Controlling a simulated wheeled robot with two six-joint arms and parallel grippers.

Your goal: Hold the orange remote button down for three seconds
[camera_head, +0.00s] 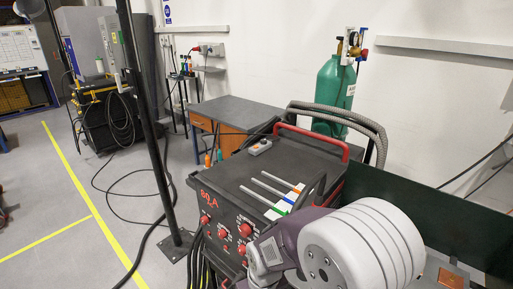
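A small light-grey box (260,147) with a tiny reddish-orange spot on top lies at the back of the dark welding machine's top. It looks like the remote, but is too small to be sure. A large white and purple-grey arm, mine, fills the lower right. Dark pointed pieces (320,190) stick up beyond it over the machine's top and may be my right gripper's fingers. They are well apart from the grey box, in front and to the right of it. Whether they are open or shut is unclear. My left gripper is not in view.
The welding machine (236,176) has a red handle (313,141) and rods with coloured ends on top. A green gas cylinder (335,85) and grey hoses stand behind. A dark post (158,150) rises at left. A dark green panel (430,215) stands at right.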

